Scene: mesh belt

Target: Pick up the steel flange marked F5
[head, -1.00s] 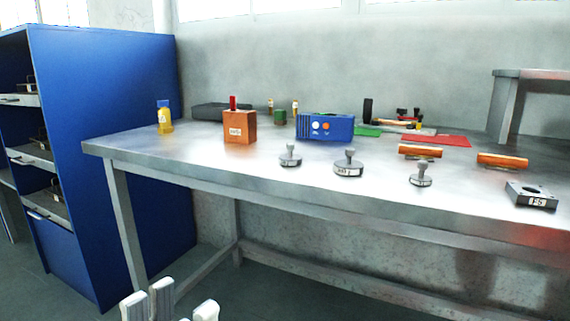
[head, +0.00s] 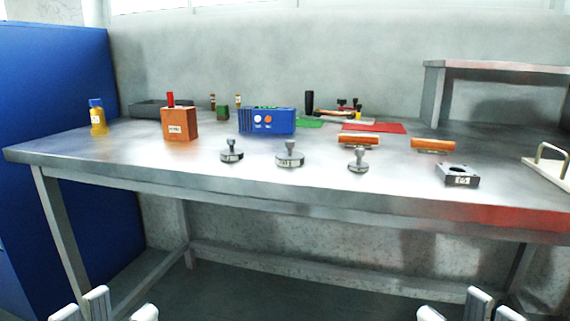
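My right gripper (head: 465,306) shows at the bottom right, below the table edge and under the flange in the picture, also with fingers spread. Both look empty; their lower parts are cut off by the frame.
Several grey knobbed pieces (head: 290,155) stand left of the flange. Orange cylinders (head: 433,145) lie behind it. A white board with a handle (head: 550,170) is to its right. A blue box (head: 267,121) and brown block (head: 179,125) stand farther left. A blue cabinet (head: 60,90) is at left.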

